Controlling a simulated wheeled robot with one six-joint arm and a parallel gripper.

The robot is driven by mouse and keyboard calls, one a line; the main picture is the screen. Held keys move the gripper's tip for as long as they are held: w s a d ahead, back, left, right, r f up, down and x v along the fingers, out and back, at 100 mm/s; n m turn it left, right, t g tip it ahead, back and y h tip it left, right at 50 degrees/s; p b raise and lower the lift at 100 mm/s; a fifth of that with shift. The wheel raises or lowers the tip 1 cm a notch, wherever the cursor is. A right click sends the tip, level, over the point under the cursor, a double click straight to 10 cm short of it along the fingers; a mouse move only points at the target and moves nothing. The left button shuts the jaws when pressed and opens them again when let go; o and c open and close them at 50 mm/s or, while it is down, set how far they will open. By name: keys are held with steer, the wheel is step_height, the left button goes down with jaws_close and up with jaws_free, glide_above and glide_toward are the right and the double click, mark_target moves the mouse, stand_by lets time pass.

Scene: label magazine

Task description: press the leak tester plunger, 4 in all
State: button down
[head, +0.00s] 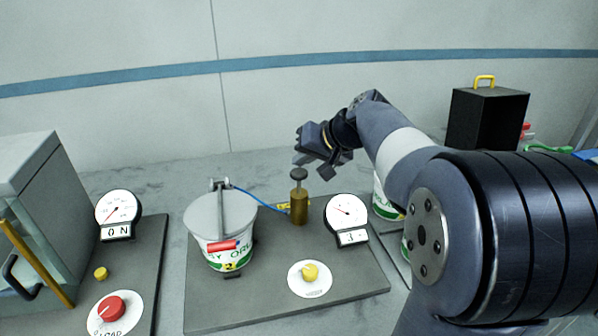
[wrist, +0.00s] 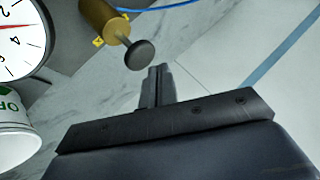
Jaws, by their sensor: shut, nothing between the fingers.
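The leak tester plunger has a dark round knob (head: 299,174) on a thin rod, standing raised above a brass cylinder (head: 299,207) on a grey base plate (head: 240,310). In the wrist view the knob (wrist: 139,55) and the brass cylinder (wrist: 104,22) show near the top. My gripper (head: 328,172) is shut and empty, just right of the knob and apart from it. In the wrist view my gripper's fingers (wrist: 159,75) are together, beside the knob. A blue tube runs from the cylinder to a lidded white tub (head: 228,255). A dial (head: 346,211) above a small counter plate stands right of the cylinder.
A yellow knob (head: 310,272) on a white disc sits at the plate's front. A glass-sided box (head: 45,215), another dial (head: 118,208) and a red button (head: 111,307) are at left. A black box (head: 486,118) with a yellow handle stands at back right.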

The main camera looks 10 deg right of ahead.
mark_target(303, 175)
steer(key=shift+f, duration=0.15)
steer(key=shift+f+b, duration=0.3)
steer(key=shift+b, duration=0.15)
steer(key=shift+f+b, duration=1.65)
steer(key=shift+f, duration=0.3)
stand_by(1.5)
steer(key=shift+r, duration=0.15)
steer(key=shift+r+p, duration=1.7)
steer(key=shift+r, duration=0.5)
steer(key=shift+r, duration=0.15)
step_height(303, 175, up, 5)
steer(key=p, duration=0.4)
